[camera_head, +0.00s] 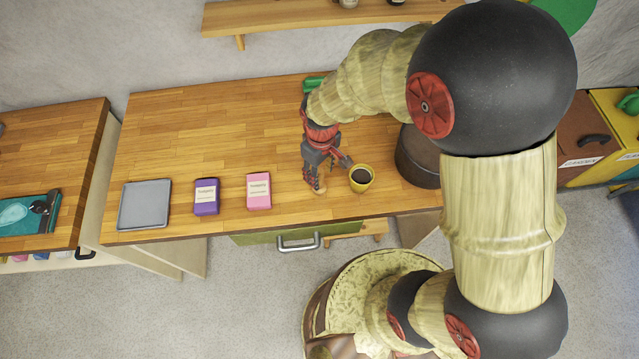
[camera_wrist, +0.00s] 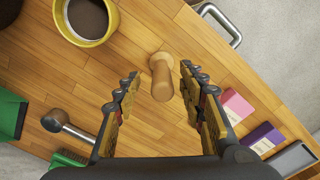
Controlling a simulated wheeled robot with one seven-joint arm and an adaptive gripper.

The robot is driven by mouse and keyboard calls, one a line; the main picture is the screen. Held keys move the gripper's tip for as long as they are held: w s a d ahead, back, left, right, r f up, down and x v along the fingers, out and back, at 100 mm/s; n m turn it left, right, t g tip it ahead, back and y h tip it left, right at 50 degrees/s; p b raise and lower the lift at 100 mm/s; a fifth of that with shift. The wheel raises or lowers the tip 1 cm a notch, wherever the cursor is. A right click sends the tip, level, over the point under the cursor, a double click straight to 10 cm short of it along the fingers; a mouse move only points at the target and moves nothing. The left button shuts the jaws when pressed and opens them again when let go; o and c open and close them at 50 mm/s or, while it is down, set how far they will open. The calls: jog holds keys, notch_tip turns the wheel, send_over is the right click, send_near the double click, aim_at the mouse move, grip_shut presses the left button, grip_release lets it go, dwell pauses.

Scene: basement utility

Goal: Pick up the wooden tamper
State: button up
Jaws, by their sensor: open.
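The wooden tamper (camera_wrist: 161,78) is a small light-brown turned piece on the wooden worktop. In the wrist view it appears between my two fingers, with gaps on both sides. My gripper (camera_wrist: 160,73) is open and empty, pointing down over it. In the head view my gripper (camera_head: 315,181) is low above the counter near its front edge, left of a yellow cup. There it mostly hides the tamper (camera_head: 320,191). I cannot tell how far the fingertips are above the worktop.
The yellow cup (camera_head: 361,178) of dark liquid stands close to the right of my gripper. A pink package (camera_head: 258,191), a purple package (camera_head: 207,196) and a grey tray (camera_head: 145,204) lie to the left. The worktop's back left is clear.

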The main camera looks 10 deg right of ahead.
aim_at(323, 188)
jog(key=f, duration=0.3)
jog(key=shift+a+f, duration=0.2)
jog(key=shift+f, duration=0.1)
jog(key=shift+c, duration=1)
jog(key=c, duration=0.7)
grip_shut()
